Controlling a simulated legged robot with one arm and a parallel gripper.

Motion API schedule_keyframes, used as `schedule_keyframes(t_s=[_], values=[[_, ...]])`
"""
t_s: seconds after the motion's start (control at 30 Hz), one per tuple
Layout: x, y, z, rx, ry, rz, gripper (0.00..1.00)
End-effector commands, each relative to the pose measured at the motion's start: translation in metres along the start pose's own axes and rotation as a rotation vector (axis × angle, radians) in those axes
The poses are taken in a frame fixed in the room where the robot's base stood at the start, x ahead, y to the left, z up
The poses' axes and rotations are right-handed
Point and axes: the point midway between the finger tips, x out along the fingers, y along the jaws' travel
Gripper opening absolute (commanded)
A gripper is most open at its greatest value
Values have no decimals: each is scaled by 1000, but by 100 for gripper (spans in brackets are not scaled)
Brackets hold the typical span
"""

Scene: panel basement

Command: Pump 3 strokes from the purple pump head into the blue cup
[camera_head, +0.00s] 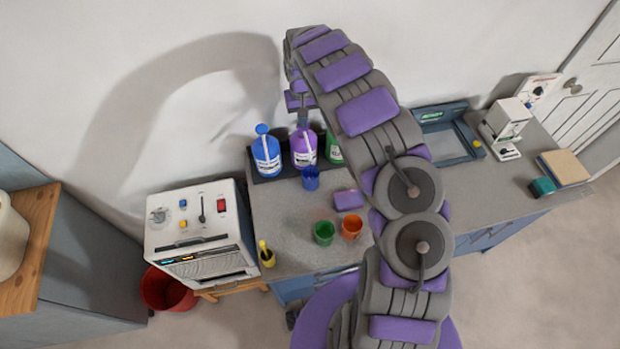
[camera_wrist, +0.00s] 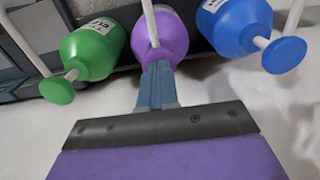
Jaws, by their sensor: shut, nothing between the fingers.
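The purple pump bottle (camera_head: 304,151) stands between the blue and green bottles at the back of the counter. In the wrist view the purple bottle (camera_wrist: 172,36) is in the middle, with a white spout over it.
The blue bottle (camera_head: 266,157) and green bottle (camera_head: 334,150) flank the purple one closely. A green cup (camera_head: 323,233), an orange cup (camera_head: 351,226) and a purple block (camera_head: 348,199) stand nearer the front. A control box (camera_head: 199,232) is at left.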

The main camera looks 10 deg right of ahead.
Motion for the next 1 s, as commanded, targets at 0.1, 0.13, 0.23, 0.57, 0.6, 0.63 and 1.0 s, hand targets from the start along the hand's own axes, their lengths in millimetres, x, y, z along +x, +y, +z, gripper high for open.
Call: schedule_keyframes(t_s=[0.1, 0.13, 0.23, 0.57, 0.6, 0.63, 1.0], values=[[1, 0, 1, 0, -4, 0, 0], [1, 0, 1, 0, -4, 0, 0], [0, 0, 1, 0, -4, 0, 0], [-16, -1, 1, -1, -2, 0, 0], [-19, -1, 1, -1, -2, 0, 0], [-20, -1, 1, -1, -2, 0, 0], [-37, 0, 1, 0, -2, 0, 0]])
